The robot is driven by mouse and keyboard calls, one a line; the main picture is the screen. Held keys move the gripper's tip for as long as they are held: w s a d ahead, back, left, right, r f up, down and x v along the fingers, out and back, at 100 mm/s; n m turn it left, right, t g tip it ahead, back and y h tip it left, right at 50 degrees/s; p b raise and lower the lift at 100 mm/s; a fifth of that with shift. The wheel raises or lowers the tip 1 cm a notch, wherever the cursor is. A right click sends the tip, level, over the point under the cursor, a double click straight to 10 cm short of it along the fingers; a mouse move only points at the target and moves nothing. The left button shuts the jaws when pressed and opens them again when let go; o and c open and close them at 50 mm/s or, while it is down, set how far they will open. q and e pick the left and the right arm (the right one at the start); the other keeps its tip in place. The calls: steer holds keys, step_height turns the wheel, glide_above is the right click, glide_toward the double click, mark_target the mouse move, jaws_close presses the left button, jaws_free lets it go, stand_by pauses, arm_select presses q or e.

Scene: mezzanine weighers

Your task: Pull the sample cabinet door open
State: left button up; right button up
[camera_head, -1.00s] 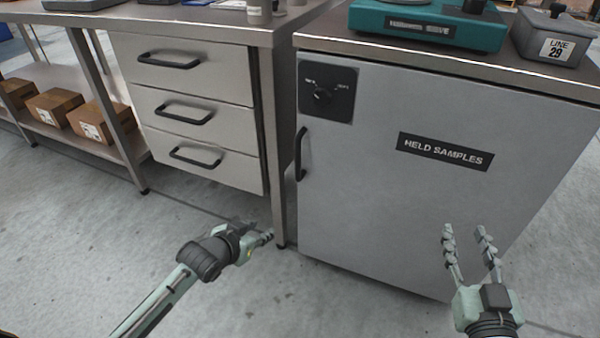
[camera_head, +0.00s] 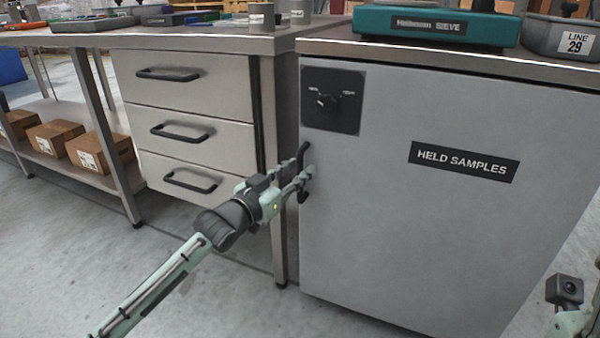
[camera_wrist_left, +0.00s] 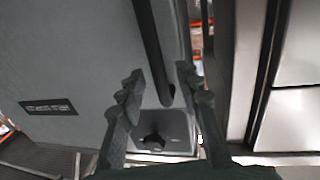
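The sample cabinet door (camera_head: 430,240) is grey, labelled HELD SAMPLES, and stands shut. Its dark vertical handle (camera_head: 303,155) is on the door's left side, below a black panel with a knob (camera_head: 330,97). My left gripper (camera_head: 303,178) is at the handle and partly covers it. In the left wrist view the handle (camera_wrist_left: 152,45) passes between the two spread fingers of the left gripper (camera_wrist_left: 160,80), with gaps showing beside it. Only a part of my right arm shows at the lower right edge; its fingers are out of frame.
A bench with three drawers (camera_head: 190,135) stands left of the cabinet, its leg close to my left gripper. Boxes (camera_head: 90,150) sit on a lower shelf. A teal sieve device (camera_head: 430,25) and a LINE 29 container (camera_head: 565,38) stand on top. Floor in front is clear.

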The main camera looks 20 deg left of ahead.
arm_select(q)
steer(key=shift+x, duration=0.8)
jaws_close()
